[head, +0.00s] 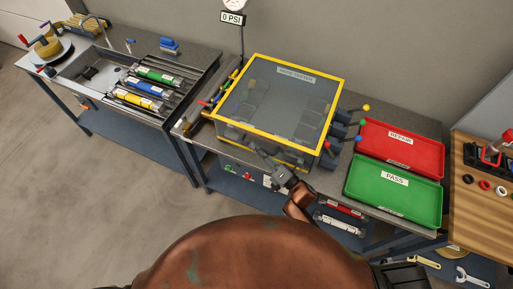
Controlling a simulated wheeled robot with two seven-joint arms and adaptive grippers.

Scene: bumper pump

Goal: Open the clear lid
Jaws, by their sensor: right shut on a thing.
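The clear lid (290,101) has a yellow frame and covers the top of the tester box (297,158) on the middle bench. Dark shapes inside the box show dimly through it. I cannot tell whether its front edge is slightly raised. My right gripper (257,148) is at the front of the box, just below the lid's front edge. It is shut on the lid's front part; the exact grip is small and hard to see. My left gripper is not in view.
A red REPAIR tray (401,146) and green PASS tray (394,190) lie right of the box. Levers with coloured knobs (366,108) stick out at its right side. A gauge reading 0 PSI (233,18) stands behind. Several coloured cylinders (146,88) lie on the left bench.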

